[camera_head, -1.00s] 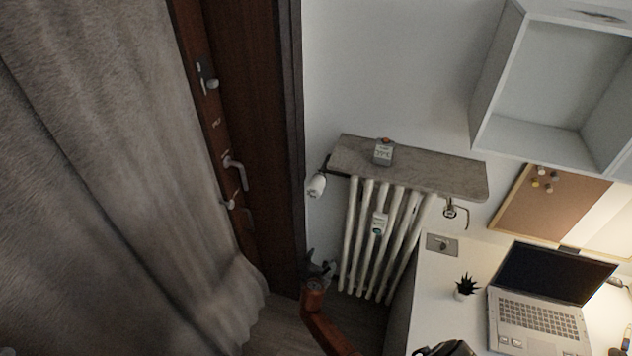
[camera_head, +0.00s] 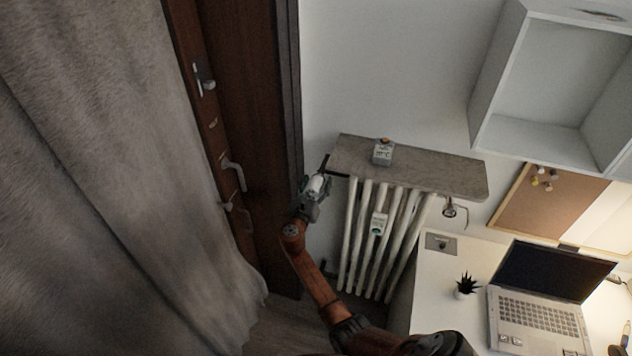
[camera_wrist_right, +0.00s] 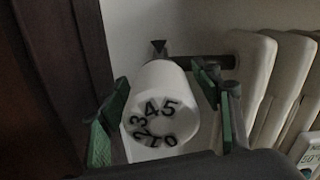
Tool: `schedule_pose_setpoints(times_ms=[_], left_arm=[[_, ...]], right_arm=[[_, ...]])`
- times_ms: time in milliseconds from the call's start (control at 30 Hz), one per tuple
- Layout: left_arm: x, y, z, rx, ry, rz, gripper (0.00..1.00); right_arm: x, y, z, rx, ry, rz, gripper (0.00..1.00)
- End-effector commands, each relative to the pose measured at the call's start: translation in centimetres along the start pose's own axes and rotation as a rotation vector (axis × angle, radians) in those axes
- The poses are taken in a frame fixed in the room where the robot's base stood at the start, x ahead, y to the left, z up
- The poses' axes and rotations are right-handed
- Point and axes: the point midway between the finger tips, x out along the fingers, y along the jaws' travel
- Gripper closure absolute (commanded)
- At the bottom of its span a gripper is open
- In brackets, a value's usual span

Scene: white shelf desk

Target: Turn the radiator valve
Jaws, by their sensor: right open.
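The radiator valve (camera_head: 316,184) is a white knob at the upper left of the white radiator (camera_head: 372,235). In the right wrist view the valve knob (camera_wrist_right: 158,108) shows its round face with black digits, in front of a dark pipe. My right gripper (camera_head: 314,190) is at the valve. In the right wrist view its green-padded fingers (camera_wrist_right: 160,108) stand open, one on each side of the knob; a gap shows at the left finger, and I cannot tell whether the right one touches. My left gripper is not in view.
A grey stone shelf (camera_head: 430,178) covers the radiator top and carries a small grey device (camera_head: 383,152). A brown door (camera_head: 245,130) and frame stand close on the left, beside a grey curtain (camera_head: 100,180). A white desk (camera_head: 430,290) with a laptop (camera_head: 540,295) is at right.

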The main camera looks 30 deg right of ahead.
Motion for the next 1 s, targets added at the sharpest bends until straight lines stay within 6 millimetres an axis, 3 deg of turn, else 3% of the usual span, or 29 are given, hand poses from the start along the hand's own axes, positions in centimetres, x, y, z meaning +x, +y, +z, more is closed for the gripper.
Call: schedule_pose_setpoints(times_ms=[133, 400, 1000], left_arm=[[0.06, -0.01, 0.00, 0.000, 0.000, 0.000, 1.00], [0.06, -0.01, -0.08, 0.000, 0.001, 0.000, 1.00], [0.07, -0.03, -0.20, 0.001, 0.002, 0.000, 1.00]], right_arm=[[0.99, -0.01, -0.03, 0.001, 0.001, 0.001, 0.41], [1.09, 0.11, -0.01, 0.002, 0.001, 0.002, 0.41], [1.05, 0.14, -0.04, 0.002, 0.001, 0.003, 0.82]])
